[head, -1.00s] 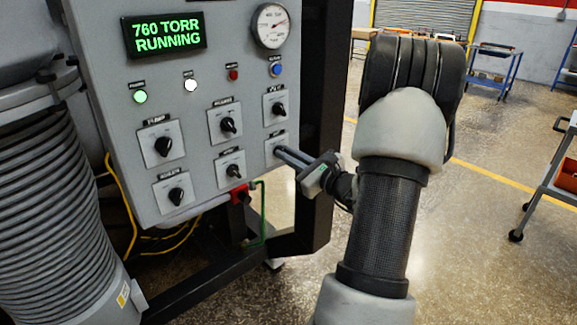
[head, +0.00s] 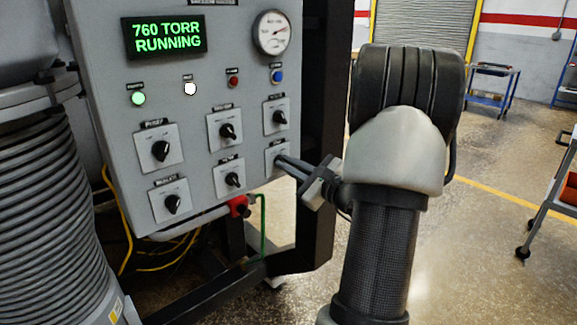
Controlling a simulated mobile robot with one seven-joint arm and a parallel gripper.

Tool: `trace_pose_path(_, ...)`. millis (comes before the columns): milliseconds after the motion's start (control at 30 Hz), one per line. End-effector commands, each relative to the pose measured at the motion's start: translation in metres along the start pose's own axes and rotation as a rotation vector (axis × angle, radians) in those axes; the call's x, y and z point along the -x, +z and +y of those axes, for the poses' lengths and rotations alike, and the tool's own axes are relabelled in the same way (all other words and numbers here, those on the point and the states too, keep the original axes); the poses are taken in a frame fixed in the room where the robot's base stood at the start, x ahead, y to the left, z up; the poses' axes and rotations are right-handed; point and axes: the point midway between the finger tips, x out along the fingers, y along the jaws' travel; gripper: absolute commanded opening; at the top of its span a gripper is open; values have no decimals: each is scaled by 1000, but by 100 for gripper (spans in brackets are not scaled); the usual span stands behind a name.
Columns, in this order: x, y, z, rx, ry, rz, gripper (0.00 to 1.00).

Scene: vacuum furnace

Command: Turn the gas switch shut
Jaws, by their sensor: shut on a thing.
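The gas switch, taken to be the lower right one by my gripper's place, has a light square plate (head: 271,153) on the grey control panel (head: 205,103). Its small label is too small to read. My gripper (head: 281,163) reaches in from the right, with its fingers at this plate and shut on the switch's knob. The fingers hide the knob, so I cannot tell which way it points.
Several other black rotary switches sit close by, including one directly above (head: 279,117) and one to the left (head: 232,179). A lit display (head: 165,36) reads 760 TORR RUNNING. A dark frame post (head: 318,225) stands right of the panel; open floor lies further right.

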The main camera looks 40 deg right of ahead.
Motion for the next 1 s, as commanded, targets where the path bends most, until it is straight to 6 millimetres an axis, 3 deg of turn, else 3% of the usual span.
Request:
trace_pose_path(33,1,-1,0,1,1,3,0)
trace_pose_path(67,1,-1,0,1,1,3,14)
trace_pose_path(167,0,-1,0,1,0,2,27)
trace_pose_path(567,9,-1,-1,0,-1,3,27)
trace_pose_path(767,46,0,-2,0,-3,5,27)
trace_pose_path(1000,107,0,-2,0,-5,5,27)
